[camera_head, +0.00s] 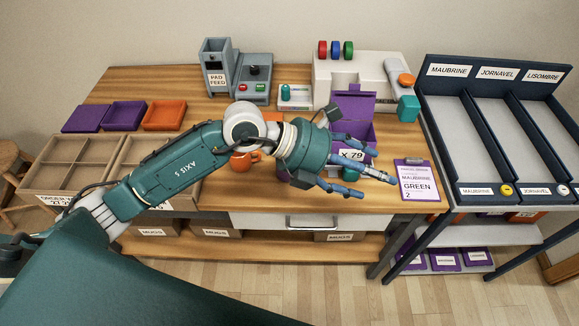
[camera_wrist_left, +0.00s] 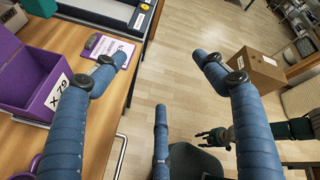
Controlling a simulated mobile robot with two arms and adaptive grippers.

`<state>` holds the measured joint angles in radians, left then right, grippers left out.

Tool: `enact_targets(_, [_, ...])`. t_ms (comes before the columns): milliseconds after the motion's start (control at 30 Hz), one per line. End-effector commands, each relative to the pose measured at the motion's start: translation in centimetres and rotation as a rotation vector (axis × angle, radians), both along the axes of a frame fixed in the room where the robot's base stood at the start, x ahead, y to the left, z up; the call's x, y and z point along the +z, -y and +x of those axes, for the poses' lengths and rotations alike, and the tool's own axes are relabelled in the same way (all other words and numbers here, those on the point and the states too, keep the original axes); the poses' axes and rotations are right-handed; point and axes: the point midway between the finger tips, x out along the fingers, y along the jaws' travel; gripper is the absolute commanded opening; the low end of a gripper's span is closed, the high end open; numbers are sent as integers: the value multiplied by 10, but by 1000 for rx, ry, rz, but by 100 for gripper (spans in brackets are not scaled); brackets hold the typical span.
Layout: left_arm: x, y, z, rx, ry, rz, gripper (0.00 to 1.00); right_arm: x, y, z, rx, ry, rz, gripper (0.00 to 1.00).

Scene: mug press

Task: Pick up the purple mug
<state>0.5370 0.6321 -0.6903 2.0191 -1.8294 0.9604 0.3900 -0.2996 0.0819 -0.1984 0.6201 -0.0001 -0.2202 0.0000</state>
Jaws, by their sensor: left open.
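My left gripper (camera_head: 373,172) is open and empty, its blue fingers spread over the right part of the wooden table. I cannot make out a whole purple mug. A curved purple piece (camera_wrist_left: 27,169) at the lower left of the wrist view may be part of one. In the head view my arm hides that area. An orange mug (camera_head: 246,159) stands behind my wrist. My right gripper (camera_wrist_left: 213,139) shows small and dark in the left wrist view, over the floor.
A purple box (camera_head: 352,106) marked X 79 stands behind my fingers, and a purple clipboard (camera_head: 416,178) lies to their right. A white machine (camera_head: 330,72) and a pad feeder (camera_head: 217,68) stand at the back. A dark sorting rack (camera_head: 490,125) adjoins the table's right side.

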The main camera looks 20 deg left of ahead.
Motion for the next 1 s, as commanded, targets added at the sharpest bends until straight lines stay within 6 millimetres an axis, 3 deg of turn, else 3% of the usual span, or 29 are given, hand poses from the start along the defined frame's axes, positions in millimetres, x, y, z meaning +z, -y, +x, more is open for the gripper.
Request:
enact_targets(33, [-26, -34, 17, 16, 22, 184, 72, 0, 0, 0, 0, 0, 0, 40])
enact_targets(100, [-53, -85, 36, 55, 27, 407, 72, 0, 0, 0, 0, 0, 0, 40])
enact_targets(200, [-70, -151, 56, 125, 20, 647, 72, 0, 0, 0, 0, 0, 0, 40])
enact_targets(333, [-74, -200, 68, 190, 7, 805, 72, 0, 0, 0, 0, 0, 1, 40])
enact_targets(467, [-83, -212, 74, 208, -2, 847, 72, 4, -1, 0, 0, 0, 1, 40])
enact_targets(700, [-117, -207, 86, 207, -1, 845, 72, 12, -2, -1, 1, -1, 3, 40])
enact_targets(1000, [-142, -207, 96, 207, -4, 844, 72, 27, -4, -1, 1, -1, 4, 40])
